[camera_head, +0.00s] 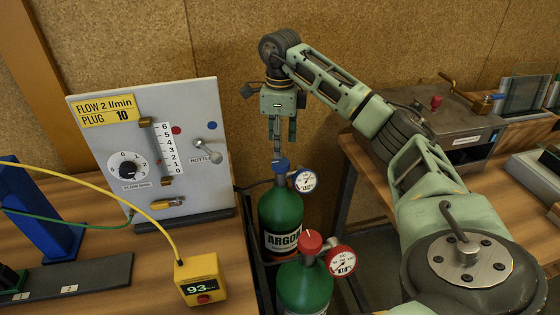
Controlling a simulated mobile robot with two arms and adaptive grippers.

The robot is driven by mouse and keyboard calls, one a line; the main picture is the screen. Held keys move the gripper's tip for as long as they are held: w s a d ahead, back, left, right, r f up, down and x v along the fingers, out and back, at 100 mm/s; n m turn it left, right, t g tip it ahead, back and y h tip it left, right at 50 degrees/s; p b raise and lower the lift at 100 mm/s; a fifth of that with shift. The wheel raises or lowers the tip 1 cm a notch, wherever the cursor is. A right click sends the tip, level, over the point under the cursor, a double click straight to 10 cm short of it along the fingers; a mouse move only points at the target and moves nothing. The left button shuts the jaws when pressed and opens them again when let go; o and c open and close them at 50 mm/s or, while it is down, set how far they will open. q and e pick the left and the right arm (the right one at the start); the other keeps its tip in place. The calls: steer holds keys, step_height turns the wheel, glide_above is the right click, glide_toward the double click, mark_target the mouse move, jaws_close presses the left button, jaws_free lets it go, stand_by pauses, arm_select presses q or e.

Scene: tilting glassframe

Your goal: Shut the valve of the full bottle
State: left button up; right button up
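Two green bottles stand side by side in a dark rack. The rear bottle (280,220) is marked ARGON and has a blue valve knob (281,165) and a blue-rimmed gauge (305,181). The front bottle (304,287) has a red valve knob (310,243) and a red-rimmed gauge (341,260). The gauge needles are too small to read surely, so I cannot tell which bottle is full. My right gripper (284,148) points down just above the blue knob. Its fingers are apart with nothing visible between them. My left gripper is out of view.
A grey panel (205,110) with a dial, flow scale and lever stands on the left table. A yellow box (202,280) reading 93 sits at that table's edge, with a yellow cable. A metal machine (455,125) stands on the right table. A corkboard wall is behind.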

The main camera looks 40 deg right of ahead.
mark_target(280, 163)
step_height(280, 163, down, 5)
steer(key=shift+f+p, duration=0.1)
steer(key=shift+p, duration=0.4)
steer(key=shift+f, duration=0.55)
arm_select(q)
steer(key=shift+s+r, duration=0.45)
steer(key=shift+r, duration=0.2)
arm_select(e)
steer(key=c, duration=1)
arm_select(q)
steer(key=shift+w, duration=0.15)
arm_select(e)
steer(key=shift+c, duration=0.2)
